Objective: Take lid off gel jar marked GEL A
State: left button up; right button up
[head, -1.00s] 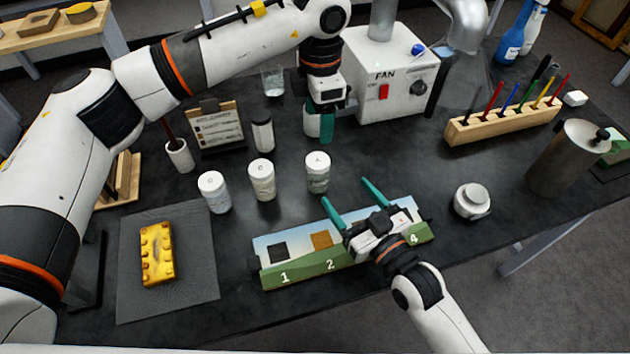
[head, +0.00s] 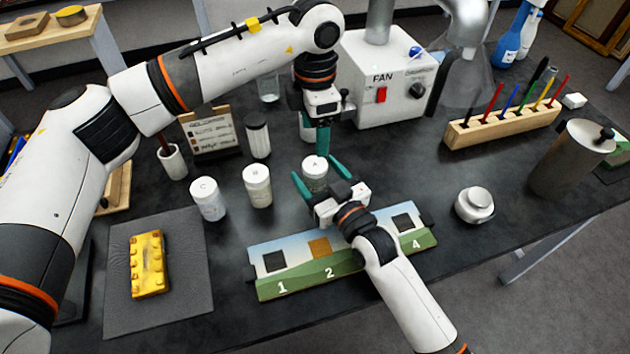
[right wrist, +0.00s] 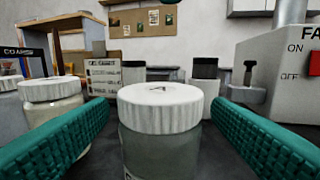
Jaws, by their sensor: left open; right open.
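The jar marked A (head: 315,176) is a clear jar with a white ribbed lid (right wrist: 160,107), and it stands upright on the dark bench. My right gripper (head: 312,166) is open, low over the bench, with its teal fingers on either side of this jar. In the right wrist view the jar sits between the fingers, with gaps on both sides. My left gripper (head: 322,151) is open and empty, pointing down just behind and above the lid in the head view.
The numbered panel (head: 285,283) lies in front, under my right arm. A yellow brick-shaped piece (head: 148,264) lies on a grey mat (head: 190,300). The fan box (head: 385,75) stands behind my left gripper. A round white lidded pot (head: 474,204) is at right.

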jog(key=shift+w+a, duration=0.4)
jog(key=shift+w, duration=0.2)
